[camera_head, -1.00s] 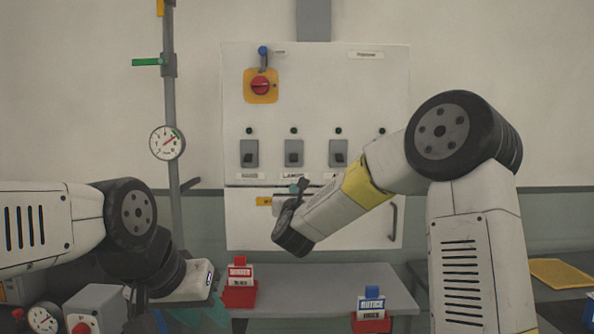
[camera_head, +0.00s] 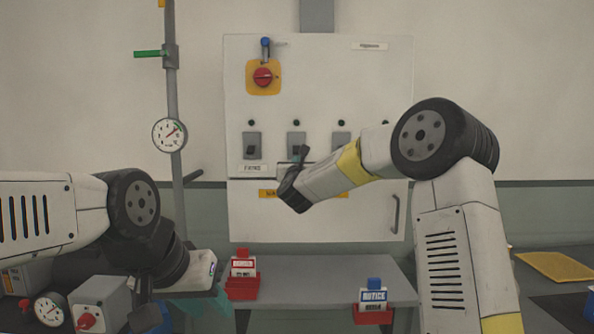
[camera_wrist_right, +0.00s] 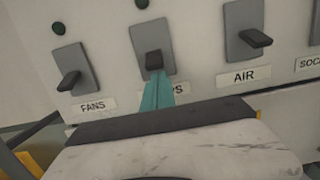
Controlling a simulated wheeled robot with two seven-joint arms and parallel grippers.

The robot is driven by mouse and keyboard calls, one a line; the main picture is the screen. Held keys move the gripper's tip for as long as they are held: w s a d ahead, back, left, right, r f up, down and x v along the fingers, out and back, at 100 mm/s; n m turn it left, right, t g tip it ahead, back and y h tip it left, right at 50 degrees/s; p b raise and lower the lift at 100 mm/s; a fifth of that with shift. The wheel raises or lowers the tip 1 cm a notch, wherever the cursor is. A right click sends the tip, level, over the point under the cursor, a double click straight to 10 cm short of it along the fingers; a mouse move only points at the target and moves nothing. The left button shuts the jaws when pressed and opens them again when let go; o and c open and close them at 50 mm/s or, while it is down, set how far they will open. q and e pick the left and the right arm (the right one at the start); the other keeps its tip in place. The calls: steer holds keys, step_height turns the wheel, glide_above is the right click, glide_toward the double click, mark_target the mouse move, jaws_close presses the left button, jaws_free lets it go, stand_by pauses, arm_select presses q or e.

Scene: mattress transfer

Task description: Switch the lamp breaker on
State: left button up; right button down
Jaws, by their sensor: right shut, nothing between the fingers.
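The lamp breaker (camera_head: 296,140) is a dark grey plate with a small black toggle, second from the left in the panel's row. In the right wrist view its plate (camera_wrist_right: 136,44) shows, and its label is half covered, with only "PS" readable. My right gripper (camera_head: 301,155) is in front of this breaker's lower part. Its teal fingers (camera_wrist_right: 157,92) are shut and empty, with their tips just below the toggle; I cannot tell whether they touch it. My left gripper (camera_head: 205,304) is low at the left, partly hidden behind my arm; its finger opening is unclear.
The fans breaker (camera_wrist_right: 75,80) and air breaker (camera_wrist_right: 250,43) flank the lamp breaker closely. A red rotary switch (camera_head: 262,77) is higher on the white cabinet (camera_head: 335,85). A grey table (camera_head: 315,278) holding red-based sign blocks stands below.

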steer(key=shift+s+r, duration=0.2)
steer(key=shift+r, duration=0.1)
